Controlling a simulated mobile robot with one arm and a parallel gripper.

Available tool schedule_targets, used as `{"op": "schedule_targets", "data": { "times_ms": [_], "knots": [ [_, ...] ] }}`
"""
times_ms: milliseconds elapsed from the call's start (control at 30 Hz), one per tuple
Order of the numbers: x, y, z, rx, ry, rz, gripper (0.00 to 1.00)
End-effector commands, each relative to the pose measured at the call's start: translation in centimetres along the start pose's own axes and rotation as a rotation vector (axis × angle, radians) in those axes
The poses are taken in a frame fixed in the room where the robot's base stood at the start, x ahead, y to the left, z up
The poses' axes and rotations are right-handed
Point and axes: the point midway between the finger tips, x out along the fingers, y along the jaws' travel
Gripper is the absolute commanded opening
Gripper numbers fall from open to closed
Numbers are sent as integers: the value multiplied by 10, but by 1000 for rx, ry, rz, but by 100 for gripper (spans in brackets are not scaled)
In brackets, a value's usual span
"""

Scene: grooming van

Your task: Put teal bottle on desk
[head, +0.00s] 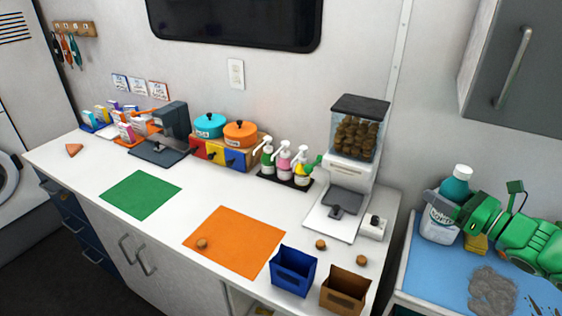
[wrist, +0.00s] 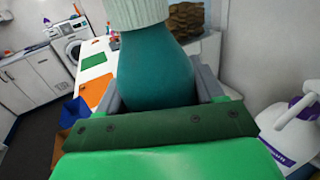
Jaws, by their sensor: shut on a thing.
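The teal bottle (head: 455,188) has a white ribbed cap. In the wrist view the bottle (wrist: 157,72) fills the space between the grey fingers of my gripper (wrist: 158,95). My green gripper (head: 448,205) is shut on it, at the right in the head view, above the blue-topped surface. The bottle's lower part is hidden by the gripper. The white desk (head: 80,170) runs along the wall to the left; the bottle is off its right end.
A white labelled jug (head: 437,226) and a yellow sponge (head: 476,243) stand on the blue-topped surface (head: 437,267). The desk holds a food dispenser (head: 359,130), pump bottles (head: 284,163), a blue bin (head: 292,271) and a brown bin (head: 344,291). Its green mat (head: 141,194) is clear.

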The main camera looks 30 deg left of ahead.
Motion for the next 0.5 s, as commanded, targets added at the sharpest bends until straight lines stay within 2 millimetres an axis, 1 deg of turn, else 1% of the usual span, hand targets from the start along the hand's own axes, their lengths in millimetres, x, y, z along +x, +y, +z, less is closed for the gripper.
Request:
{"op": "schedule_targets", "data": {
  "times_ms": [33,267,500],
  "knots": [
    [8,2,1,0,-1,7,26],
    [47,10,5,-1,0,33,26],
    [92,24,11,-1,-1,64,26]
  ]
}}
